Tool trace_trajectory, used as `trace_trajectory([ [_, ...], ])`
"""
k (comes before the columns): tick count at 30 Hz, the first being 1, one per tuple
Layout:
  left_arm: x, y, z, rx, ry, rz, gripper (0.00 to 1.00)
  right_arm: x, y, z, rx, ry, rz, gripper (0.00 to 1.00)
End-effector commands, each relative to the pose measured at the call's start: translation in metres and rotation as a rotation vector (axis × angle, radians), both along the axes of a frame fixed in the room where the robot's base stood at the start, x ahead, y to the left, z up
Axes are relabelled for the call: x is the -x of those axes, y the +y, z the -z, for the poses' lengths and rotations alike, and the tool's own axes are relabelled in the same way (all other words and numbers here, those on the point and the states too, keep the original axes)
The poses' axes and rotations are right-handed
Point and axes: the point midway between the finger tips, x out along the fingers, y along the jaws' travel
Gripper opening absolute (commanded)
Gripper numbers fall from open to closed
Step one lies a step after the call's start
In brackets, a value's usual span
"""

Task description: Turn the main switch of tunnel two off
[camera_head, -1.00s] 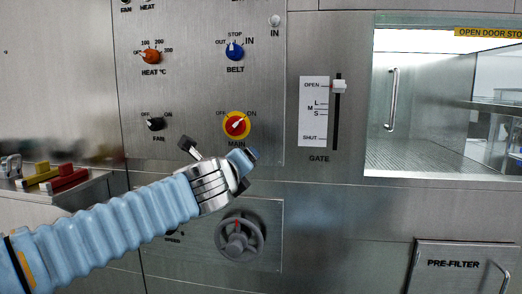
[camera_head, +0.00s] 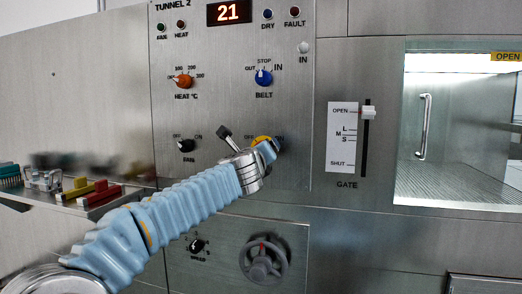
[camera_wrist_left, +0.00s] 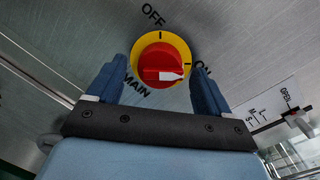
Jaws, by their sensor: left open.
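The main switch is a red knob on a yellow ring, on the steel panel labelled TUNNEL 2. In the left wrist view the knob (camera_wrist_left: 160,62) shows fully, with its white pointer turned toward ON. In the head view only part of the yellow ring (camera_head: 262,139) shows above my gripper; the rest is hidden. My left gripper (camera_head: 250,146) is in front of the switch. In the left wrist view its two blue fingers (camera_wrist_left: 158,85) are open, one on each side of the lower part of the knob, with nothing between them gripped. My right gripper is not in view.
The orange heat knob (camera_head: 184,81), blue belt knob (camera_head: 263,77) and black fan knob (camera_head: 186,146) are nearby on the panel. A grey handwheel (camera_head: 262,262) sits below. The gate slider (camera_head: 368,112) is to the right. A tray with coloured items stands at left.

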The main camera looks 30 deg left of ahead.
Motion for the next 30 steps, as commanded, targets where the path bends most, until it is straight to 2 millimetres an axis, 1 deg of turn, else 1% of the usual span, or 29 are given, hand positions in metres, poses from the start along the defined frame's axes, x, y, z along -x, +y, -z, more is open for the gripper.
trace_trajectory([
  [3, -0.0036, 0.0019, -0.0003, 0.0, -0.001, -0.001, 0.8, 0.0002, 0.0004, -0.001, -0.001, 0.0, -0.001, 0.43],
  [9, -0.0038, 0.0019, 0.0001, 0.0, -0.001, -0.001, 0.8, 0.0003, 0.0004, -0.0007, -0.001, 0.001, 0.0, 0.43],
  [10, -0.0037, 0.0017, 0.0001, 0.0, -0.001, -0.001, 0.78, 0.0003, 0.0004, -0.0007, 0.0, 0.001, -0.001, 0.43],
  [18, -0.0036, 0.0016, 0.0002, 0.0, 0.0, 0.0, 0.37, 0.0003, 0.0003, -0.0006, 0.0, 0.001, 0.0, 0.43],
  [21, -0.0036, 0.0016, 0.0002, 0.0, 0.0, 0.0, 0.24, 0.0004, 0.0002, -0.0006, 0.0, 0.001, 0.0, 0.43],
  [30, -0.0036, 0.0016, 0.0005, 0.041, -0.01, 0.0, 0.24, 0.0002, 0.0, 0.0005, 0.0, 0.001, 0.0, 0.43],
])
